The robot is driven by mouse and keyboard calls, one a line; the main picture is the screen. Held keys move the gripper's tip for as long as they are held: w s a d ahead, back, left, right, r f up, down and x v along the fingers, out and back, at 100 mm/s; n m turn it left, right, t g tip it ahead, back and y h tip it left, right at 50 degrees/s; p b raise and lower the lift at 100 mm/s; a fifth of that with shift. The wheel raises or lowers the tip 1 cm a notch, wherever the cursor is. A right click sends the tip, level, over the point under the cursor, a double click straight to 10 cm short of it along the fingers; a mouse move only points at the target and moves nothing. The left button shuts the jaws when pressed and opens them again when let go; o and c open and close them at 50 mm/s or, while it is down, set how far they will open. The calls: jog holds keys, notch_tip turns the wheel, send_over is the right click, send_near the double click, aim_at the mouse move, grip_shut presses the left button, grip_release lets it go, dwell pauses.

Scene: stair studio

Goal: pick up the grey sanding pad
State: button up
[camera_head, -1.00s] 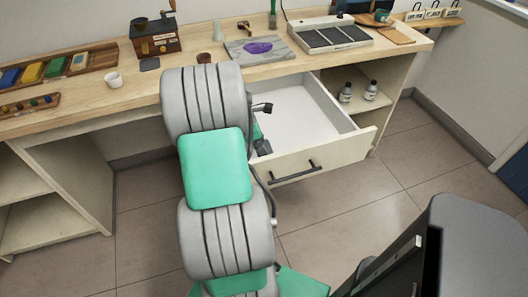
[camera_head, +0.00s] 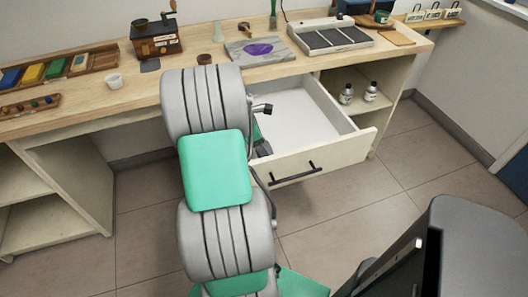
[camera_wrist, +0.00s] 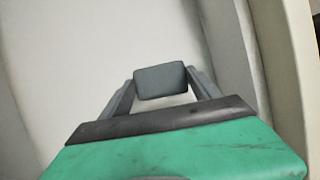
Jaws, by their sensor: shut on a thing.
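The grey sanding pad (camera_wrist: 160,81) is a small dark grey block with rounded corners. In the wrist view it sits between the two fingertips of my gripper (camera_wrist: 161,85). My gripper is shut on it. Pale drawer surfaces show behind the pad, and I cannot tell whether the pad touches the drawer floor. In the head view my arm hides the pad and most of my gripper, which is at the left part of the open drawer (camera_head: 300,112).
The drawer front (camera_head: 340,156) with its black handle stands pulled out from the wooden workbench (camera_head: 196,67). Two bottles (camera_head: 346,94) stand on the shelf at right.

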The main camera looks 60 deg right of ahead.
notch_tip(320, 180, up, 10)
jog(key=p, duration=0.1)
dwell(0.4)
